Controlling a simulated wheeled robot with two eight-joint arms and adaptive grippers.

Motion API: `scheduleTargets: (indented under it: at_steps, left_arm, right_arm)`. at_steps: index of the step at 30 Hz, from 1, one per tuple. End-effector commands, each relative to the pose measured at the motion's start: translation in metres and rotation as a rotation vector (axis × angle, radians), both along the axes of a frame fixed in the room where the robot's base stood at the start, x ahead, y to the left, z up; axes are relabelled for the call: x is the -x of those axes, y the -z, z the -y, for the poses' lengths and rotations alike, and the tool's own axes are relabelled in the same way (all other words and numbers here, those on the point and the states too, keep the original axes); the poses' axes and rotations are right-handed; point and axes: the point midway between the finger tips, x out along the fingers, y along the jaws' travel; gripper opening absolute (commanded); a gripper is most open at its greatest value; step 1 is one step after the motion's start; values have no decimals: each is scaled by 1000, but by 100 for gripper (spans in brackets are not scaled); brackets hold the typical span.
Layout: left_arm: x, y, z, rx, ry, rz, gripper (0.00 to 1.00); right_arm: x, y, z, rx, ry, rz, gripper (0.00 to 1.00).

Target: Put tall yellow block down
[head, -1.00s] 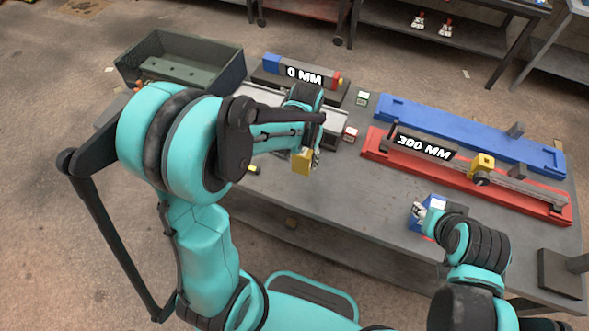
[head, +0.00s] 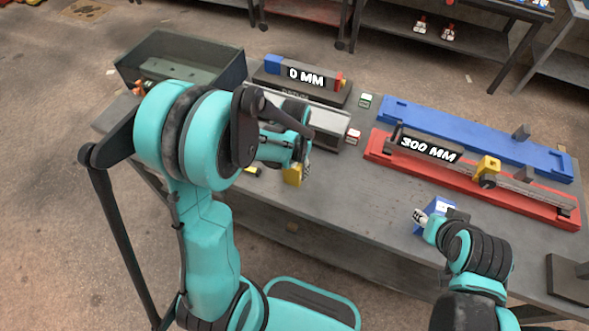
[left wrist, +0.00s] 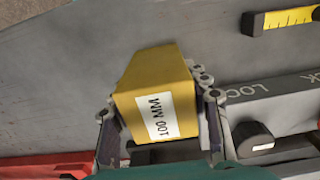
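The tall yellow block (head: 292,173) is in my left gripper (head: 298,168), near the front edge of the bench in the head view.
The grey bench (head: 350,190) has bare surface between the grippers. A "0 MM" fixture (head: 300,78), a green bin (head: 185,62), a blue rail (head: 470,130) and a red tray (head: 520,203) with a "300 MM" bar stand around it. Small blocks (head: 353,137) lie near the middle.

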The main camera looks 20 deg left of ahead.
Motion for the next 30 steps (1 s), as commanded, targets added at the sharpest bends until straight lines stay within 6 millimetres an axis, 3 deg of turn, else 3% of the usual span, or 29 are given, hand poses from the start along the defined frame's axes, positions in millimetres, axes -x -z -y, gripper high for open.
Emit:
scheduleTargets:
  at_steps: [1, 3, 14, 30]
  left_arm:
    - [0, 1, 0, 0, 0, 0, 57]
    - [0, 0, 0, 0, 0, 0, 67]
    - [0, -5, 0, 0, 0, 0, 67]
    - [0, -109, 0, 0, 0, 0, 67]
  right_arm:
    - [0, 1, 0, 0, 0, 0, 40]
    - [0, 0, 0, 0, 0, 0, 40]
    - [0, -5, 0, 0, 0, 0, 40]
    - [0, -37, 0, 0, 0, 0, 40]
